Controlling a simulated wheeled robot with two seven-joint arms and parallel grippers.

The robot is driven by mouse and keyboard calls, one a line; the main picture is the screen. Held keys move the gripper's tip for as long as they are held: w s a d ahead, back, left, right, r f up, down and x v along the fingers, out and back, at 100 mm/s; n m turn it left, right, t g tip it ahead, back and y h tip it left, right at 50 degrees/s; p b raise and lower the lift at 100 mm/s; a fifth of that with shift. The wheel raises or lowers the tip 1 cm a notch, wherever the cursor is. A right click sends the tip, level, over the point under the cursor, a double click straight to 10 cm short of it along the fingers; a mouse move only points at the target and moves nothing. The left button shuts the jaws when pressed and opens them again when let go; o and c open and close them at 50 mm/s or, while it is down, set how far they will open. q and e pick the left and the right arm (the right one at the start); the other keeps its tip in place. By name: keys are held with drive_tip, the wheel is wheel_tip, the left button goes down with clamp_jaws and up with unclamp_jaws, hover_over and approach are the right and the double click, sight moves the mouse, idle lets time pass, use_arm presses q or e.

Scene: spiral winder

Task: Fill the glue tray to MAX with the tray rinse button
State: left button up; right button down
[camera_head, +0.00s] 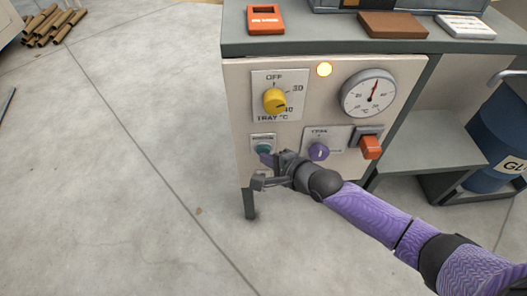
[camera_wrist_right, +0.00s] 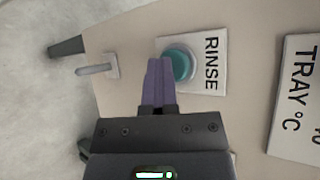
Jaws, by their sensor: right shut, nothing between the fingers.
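The rinse button is a round teal push button on a white plate lettered RINSE. It shows in the right wrist view (camera_wrist_right: 180,65) and small on the panel in the head view (camera_head: 263,149). My right gripper (camera_head: 266,158) is shut and empty, its purple fingertips at the button. In the wrist view the closed fingers (camera_wrist_right: 158,65) overlap the button's edge; I cannot tell whether they touch or press it. The glue tray and its MAX mark are not recognisable in either view. My left gripper is not in view.
A blue barrel (camera_head: 497,140) stands at right.

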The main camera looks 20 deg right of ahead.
use_arm(q)
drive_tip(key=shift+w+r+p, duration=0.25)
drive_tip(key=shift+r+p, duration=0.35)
drive_tip(key=shift+p, duration=0.15)
use_arm(e)
drive_tip(key=shift+s+a, duration=0.25)
drive_tip(key=shift+s, duration=0.55)
use_arm(q)
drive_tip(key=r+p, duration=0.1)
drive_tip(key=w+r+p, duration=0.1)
drive_tip(key=p, duration=0.1)
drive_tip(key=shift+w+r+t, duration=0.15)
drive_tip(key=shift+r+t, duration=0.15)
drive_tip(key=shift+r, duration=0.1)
use_arm(e)
drive_tip(key=s, duration=0.2)
drive_tip(key=s+a, duration=0.1)
drive_tip(key=s, duration=0.2)
drive_tip(key=shift+a, duration=0.2)
drive_tip(key=shift+w, duration=0.1)
idle(1.4)
